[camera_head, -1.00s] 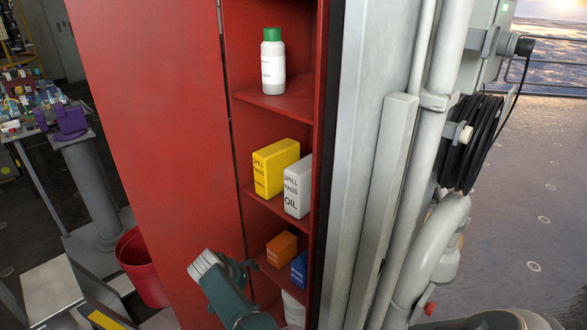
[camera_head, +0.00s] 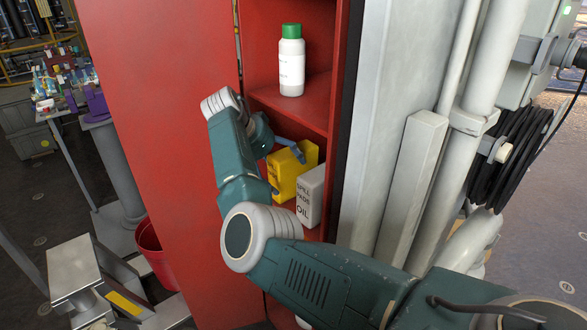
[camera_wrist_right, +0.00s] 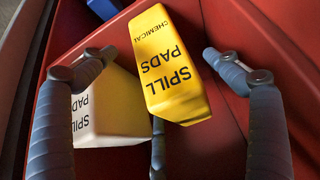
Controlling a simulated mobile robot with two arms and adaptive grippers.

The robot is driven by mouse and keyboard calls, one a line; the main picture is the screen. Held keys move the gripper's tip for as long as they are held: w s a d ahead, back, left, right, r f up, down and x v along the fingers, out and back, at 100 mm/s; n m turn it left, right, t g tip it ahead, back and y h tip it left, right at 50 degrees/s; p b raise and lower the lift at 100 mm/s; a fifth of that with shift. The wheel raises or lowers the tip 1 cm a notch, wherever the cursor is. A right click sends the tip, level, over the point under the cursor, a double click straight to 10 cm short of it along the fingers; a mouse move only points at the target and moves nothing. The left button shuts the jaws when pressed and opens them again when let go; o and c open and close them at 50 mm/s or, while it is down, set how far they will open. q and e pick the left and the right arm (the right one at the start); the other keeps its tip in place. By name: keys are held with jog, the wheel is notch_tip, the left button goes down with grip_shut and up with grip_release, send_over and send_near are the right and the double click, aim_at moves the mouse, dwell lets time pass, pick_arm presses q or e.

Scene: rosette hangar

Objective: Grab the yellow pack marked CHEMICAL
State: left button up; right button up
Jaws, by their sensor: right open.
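The yellow pack (camera_head: 296,172) stands on a shelf of the red cabinet, partly hidden behind my right gripper (camera_head: 284,148) in the head view. In the right wrist view, the yellow pack (camera_wrist_right: 168,75) reads SPILL PADS and CHEMICAL, upside down. There my right gripper (camera_wrist_right: 158,56) is open, with one finger on each side of the pack and the third low in the middle. No grip on the pack shows. A white pack marked SPILL PADS OIL (camera_head: 311,192) stands right beside it; in the wrist view it sits behind the left finger. My left gripper is not in view.
A white bottle with a green cap (camera_head: 291,62) stands on the shelf above (camera_head: 295,106). The open red cabinet door (camera_head: 160,110) is at the left, and a grey post (camera_head: 385,110) at the right. A red bucket (camera_head: 150,250) stands on the floor by the door.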

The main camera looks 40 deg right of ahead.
aim_at(297, 168)
jog(key=shift+d, duration=0.7)
jog(key=shift+w+d+r+p, duration=0.15)
jog(key=shift+d+p, duration=0.3)
jog(key=shift+d, duration=0.65)
jog(key=p+x, duration=0.1)
jog(key=x, duration=0.2)
jog(key=shift+d, duration=0.25)
jog(key=shift+f, duration=0.25)
jog(key=c, duration=1.4)
jog(key=shift+c, duration=0.2)
jog(key=shift+d+r+p, duration=0.1)
jog(key=shift+r+p, duration=0.05)
jog(key=shift+p, duration=0.15)
